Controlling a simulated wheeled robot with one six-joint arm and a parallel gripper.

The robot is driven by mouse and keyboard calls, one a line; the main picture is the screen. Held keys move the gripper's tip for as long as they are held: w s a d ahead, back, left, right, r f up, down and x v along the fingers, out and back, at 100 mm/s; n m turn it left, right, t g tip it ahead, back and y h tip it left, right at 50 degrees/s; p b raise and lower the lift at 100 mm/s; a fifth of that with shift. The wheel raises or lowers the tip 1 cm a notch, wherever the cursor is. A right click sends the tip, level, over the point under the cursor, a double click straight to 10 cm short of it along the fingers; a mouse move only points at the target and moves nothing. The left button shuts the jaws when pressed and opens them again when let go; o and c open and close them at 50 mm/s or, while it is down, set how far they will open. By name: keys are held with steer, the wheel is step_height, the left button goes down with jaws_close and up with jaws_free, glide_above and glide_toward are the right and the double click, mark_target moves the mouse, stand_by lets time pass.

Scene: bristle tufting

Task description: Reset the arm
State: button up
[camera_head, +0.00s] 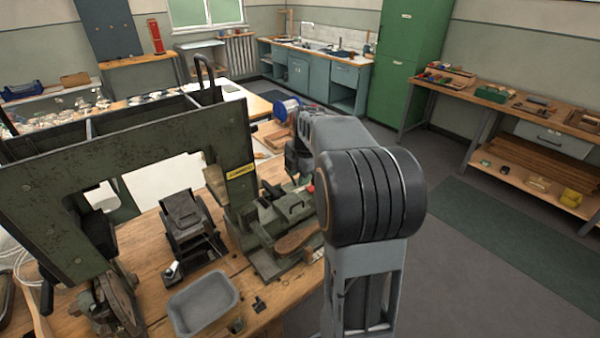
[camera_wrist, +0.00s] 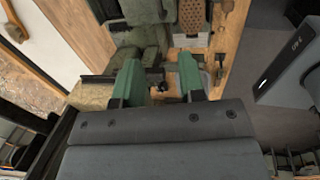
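My gripper (camera_wrist: 159,70) shows in the wrist view with its two green fingers apart. No held object is clear between them; a small dark thing shows in the gap, and I cannot tell how far below it is. Beyond the fingertips are the green machine (camera_wrist: 145,38) and a brown board with holes (camera_wrist: 191,15). In the head view my grey arm rises at the right of the workbench (camera_head: 150,250) and bends over toward the green tufting machine (camera_head: 285,205). The arm hides the gripper fingers there. An oval brown board (camera_head: 297,238) lies on the machine.
A grey tray (camera_head: 203,303) stands at the workbench's front edge, beside a dark holder (camera_head: 185,220). A tall green machine frame (camera_head: 130,165) fills the left. A blue spool (camera_head: 287,108) stands behind the arm. The floor (camera_head: 450,280) at right is clear, before a side bench (camera_head: 500,105).

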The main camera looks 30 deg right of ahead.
steer(key=shift+s+r, duration=0.15)
steer(key=shift+r, duration=0.45)
